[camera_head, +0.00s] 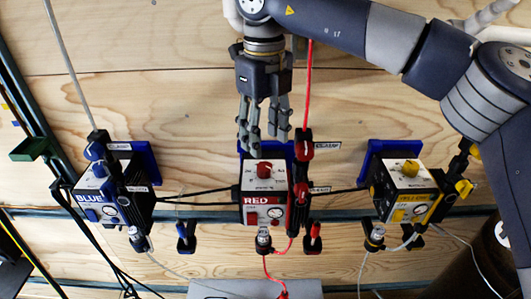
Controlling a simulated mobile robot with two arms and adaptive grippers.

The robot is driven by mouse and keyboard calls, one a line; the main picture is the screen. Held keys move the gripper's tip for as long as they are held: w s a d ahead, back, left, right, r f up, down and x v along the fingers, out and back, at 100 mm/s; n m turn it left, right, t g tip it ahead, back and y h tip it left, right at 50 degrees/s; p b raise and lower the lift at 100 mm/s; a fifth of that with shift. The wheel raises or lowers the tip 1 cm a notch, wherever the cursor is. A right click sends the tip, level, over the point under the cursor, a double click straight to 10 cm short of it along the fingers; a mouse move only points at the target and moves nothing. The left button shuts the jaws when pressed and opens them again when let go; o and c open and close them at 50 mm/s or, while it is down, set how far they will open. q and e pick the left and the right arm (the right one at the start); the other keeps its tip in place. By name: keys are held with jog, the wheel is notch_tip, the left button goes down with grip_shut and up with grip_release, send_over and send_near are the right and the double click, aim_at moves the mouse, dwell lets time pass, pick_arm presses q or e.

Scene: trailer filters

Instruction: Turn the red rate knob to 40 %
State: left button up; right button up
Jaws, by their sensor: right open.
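My right gripper (264,148) hangs fingers down just above the red knob in the picture, open and empty. Its fingers appear apart from the knob, but I cannot tell the depth gap. My left gripper is not in view.
The blue unit (90,213) is at the left, and the yellow unit (408,178) with a yellow knob is at the right. A red-handled valve (304,146) and red hose stand close beside the fingers. Black lines join the units. The wooden wall is clear above left.

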aim_at(265, 166)
notch_tip(265, 166, down, 4)
jog(key=shift+s+p, duration=0.15)
jog(key=shift+p, duration=0.45)
jog(key=shift+f+p, duration=0.35)
jog(key=shift+f, duration=1.1)
jog(key=c, duration=1.1)
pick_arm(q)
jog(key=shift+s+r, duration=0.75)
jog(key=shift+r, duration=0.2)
